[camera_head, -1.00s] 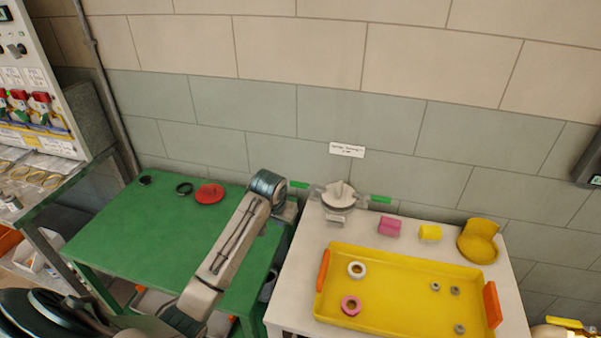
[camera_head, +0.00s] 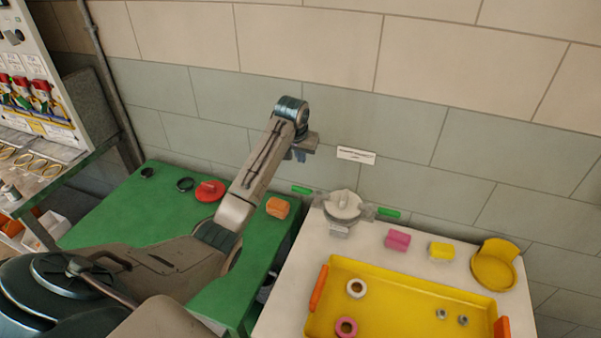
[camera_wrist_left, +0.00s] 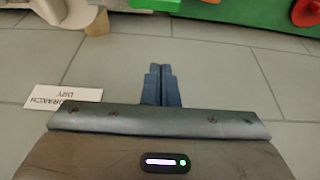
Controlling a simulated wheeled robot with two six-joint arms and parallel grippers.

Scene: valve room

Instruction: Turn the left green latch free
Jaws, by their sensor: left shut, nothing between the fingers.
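The left green latch (camera_head: 302,190) sticks out to the left of a round grey-white lidded housing (camera_head: 342,205) at the white table's back left corner. A second green latch (camera_head: 388,212) sticks out on its right side. My left gripper (camera_head: 301,156) is in the air in front of the wall, above the left latch in the picture and apart from it. In the left wrist view its dark fingers (camera_wrist_left: 161,85) are together and empty. There a green latch (camera_wrist_left: 156,5) is cut by the top edge, beyond the fingertips. My right gripper is not in view.
A yellow tray (camera_head: 384,278) lies on the white table (camera_head: 285,300), with pink and yellow blocks behind it. The green table (camera_head: 120,212) at left holds a red disc (camera_head: 210,191) and an orange block (camera_head: 278,207). A wall label (camera_head: 356,154) hangs above the housing.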

